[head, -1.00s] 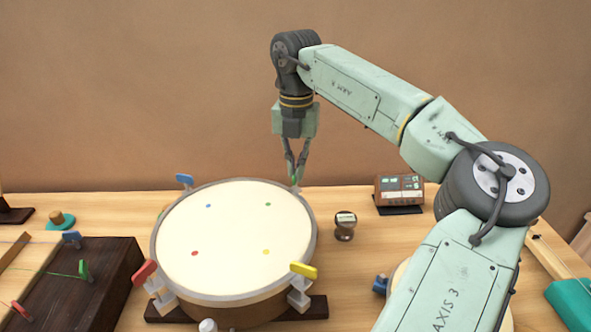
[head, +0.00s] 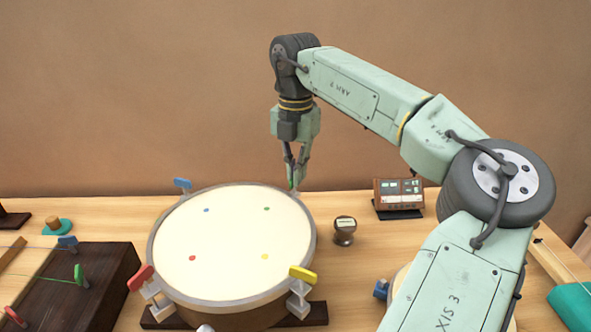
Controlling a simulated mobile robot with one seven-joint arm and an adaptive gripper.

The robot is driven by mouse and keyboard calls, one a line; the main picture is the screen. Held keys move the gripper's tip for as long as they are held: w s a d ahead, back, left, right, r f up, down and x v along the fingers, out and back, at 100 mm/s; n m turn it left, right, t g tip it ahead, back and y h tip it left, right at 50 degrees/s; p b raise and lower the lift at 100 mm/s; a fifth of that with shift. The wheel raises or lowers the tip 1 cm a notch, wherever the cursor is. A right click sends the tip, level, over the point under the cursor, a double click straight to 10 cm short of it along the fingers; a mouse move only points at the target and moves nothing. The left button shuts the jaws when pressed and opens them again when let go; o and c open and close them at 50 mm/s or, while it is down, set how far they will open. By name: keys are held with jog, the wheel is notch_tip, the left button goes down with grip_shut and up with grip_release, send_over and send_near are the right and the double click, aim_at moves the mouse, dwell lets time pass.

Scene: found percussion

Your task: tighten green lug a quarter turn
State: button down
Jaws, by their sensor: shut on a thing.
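The drum (head: 231,233) has a cream head with blue, green, red and yellow dots and a grey rim. The green lug (head: 291,184) is at the drum's back right edge, near the green dot (head: 267,209), mostly hidden by my fingers. My gripper (head: 294,183) points straight down there, shut on the green lug. The blue lug (head: 183,184) stands at the back left, the red lug (head: 141,277) at the front left and the yellow lug (head: 302,275) at the front right. The green lug's exact angle cannot be made out.
A small box with lit displays (head: 399,194) stands right of the gripper. A dark wooden box with coloured pegs (head: 95,280) is at left. Bare table shows behind the drum.

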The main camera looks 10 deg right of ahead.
jog(key=c, duration=1.8)
grip_release()
notch_tip(320, 180, up, 12)
jog(key=shift+r, duration=0.1)
